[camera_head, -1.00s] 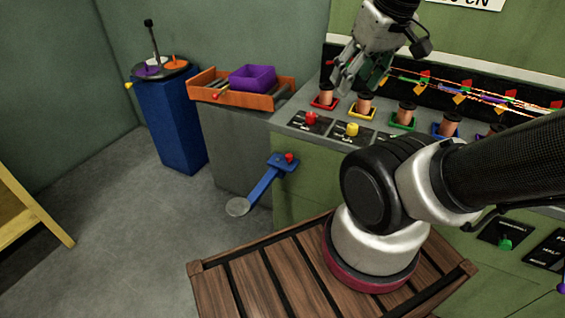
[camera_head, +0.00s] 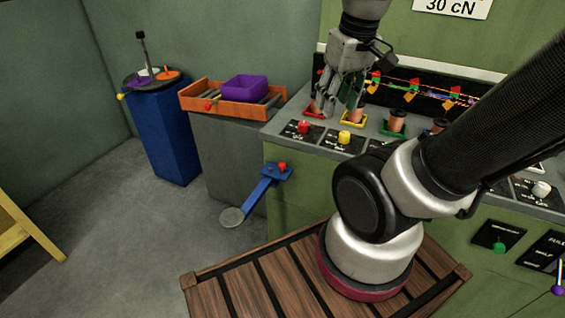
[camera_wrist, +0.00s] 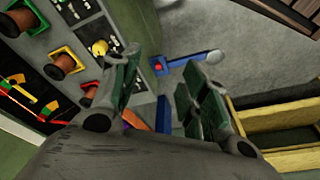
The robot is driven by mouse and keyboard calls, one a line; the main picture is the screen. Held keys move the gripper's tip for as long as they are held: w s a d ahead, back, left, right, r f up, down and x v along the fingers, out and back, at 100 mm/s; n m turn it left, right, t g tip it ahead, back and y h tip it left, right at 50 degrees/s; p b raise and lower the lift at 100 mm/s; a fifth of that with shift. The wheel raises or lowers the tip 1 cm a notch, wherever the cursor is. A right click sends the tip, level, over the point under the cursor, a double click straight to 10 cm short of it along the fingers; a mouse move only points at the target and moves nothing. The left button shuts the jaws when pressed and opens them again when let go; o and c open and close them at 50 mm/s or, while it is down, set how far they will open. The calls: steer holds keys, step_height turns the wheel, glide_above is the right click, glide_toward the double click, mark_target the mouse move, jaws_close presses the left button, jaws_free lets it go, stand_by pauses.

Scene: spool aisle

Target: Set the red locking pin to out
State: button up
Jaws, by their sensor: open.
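A small red pin (camera_head: 282,167) stands on the blue bracket (camera_head: 272,172) at the front left corner of the green console. A blue arm with a grey disc (camera_head: 232,217) slopes down from this bracket. In the wrist view the red pin (camera_wrist: 158,67) appears between my fingers but well beyond them. Its exact setting is too small to tell. My gripper (camera_head: 336,108) is open and empty, pointing down over the console's red and yellow spool holders, above and to the right of the pin. It shows in the wrist view too (camera_wrist: 160,78).
A red knob (camera_head: 303,127) and a yellow knob (camera_head: 344,137) stand on the console front. An orange tray (camera_head: 232,108) with a purple bin (camera_head: 245,87) sits on a grey cabinet to the left. Free floor (camera_head: 130,235) lies left of the bracket.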

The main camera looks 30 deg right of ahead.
steer(key=w+a+f+m+g, duration=0.1)
steer(key=w+f+g, duration=0.2)
steer(key=w+f, duration=0.35)
steer(key=m, duration=1.2)
glide_above(282, 164)
step_height(282, 164, down, 12)
steer(key=r, duration=0.1)
steer(key=shift+t, duration=0.4)
step_height(282, 164, down, 12)
steer(key=shift+r, duration=0.25)
